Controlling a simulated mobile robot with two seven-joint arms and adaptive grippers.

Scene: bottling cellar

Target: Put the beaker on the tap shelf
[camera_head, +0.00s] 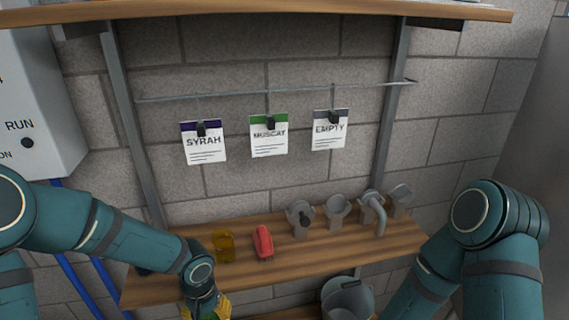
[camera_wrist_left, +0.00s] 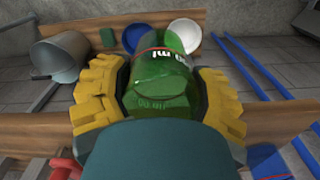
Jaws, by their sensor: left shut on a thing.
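My left gripper (camera_head: 210,308) shows at the bottom edge of the head view, its yellow fingers at the front edge of a wooden shelf (camera_head: 330,258) that carries grey taps. In the left wrist view, the gripper (camera_wrist_left: 163,75) is shut on a green see-through beaker (camera_wrist_left: 166,88) with pale "ml" markings and a red line near its far end. The yellow fingers press on both sides of it. In the head view the beaker is mostly hidden or cut off. My right arm comes in at the lower right; its gripper is out of view.
On the shelf stand an amber jar (camera_head: 224,245), a red object (camera_head: 263,242) and several grey fittings, including a bent tap (camera_head: 373,210). A grey bucket (camera_head: 347,298) is below the front edge. Cards reading SYRAH (camera_head: 204,145), MUSCAT (camera_head: 269,140) and EMPTY (camera_head: 329,133) hang above.

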